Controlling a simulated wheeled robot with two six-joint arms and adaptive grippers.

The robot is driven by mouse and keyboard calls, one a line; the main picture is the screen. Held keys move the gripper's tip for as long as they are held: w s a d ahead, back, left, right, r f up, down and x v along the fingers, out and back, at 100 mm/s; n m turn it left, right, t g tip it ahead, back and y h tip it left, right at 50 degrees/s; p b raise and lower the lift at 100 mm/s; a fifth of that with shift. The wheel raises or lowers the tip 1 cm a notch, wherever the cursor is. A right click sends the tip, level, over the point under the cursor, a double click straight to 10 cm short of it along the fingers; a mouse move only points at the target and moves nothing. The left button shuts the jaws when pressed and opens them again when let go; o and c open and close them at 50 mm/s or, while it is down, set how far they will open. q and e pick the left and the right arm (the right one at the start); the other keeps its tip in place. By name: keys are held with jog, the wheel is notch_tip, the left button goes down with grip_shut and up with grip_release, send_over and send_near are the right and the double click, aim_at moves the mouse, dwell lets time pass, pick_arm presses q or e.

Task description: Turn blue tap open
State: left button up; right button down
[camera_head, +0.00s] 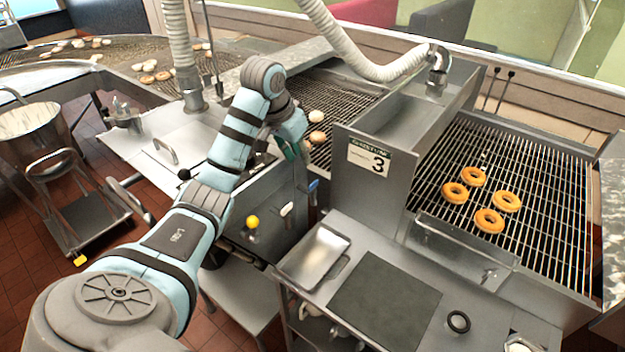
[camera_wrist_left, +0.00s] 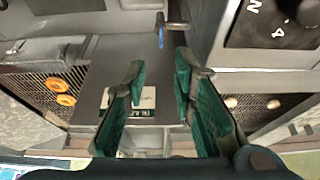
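The blue tap (camera_head: 313,185) is a small blue lever on the front of the steel machine, just below my left gripper. In the left wrist view the blue tap (camera_wrist_left: 161,38) hangs by a short metal pipe (camera_wrist_left: 173,25), ahead of the fingertips and apart from them. My left gripper (camera_head: 298,150) reaches in over the machine's front edge, partly hidden by its own wrist. Its green fingers (camera_wrist_left: 159,68) stand apart with nothing between them. My right gripper is in neither view.
A yellow knob (camera_head: 252,221) and a white handle (camera_head: 287,209) sit on the machine front. A metal tray (camera_head: 314,257) lies below. Several doughnuts (camera_head: 489,222) lie on the right grate.

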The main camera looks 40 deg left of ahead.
aim_at(313, 183)
pick_arm(q)
jog(key=x, duration=1.3)
jog(key=shift+w+a+f+p, duration=0.1)
jog(key=shift+w+f+p, duration=0.15)
jog(key=shift+p, duration=0.1)
jog(key=shift+c, duration=0.4)
grip_shut()
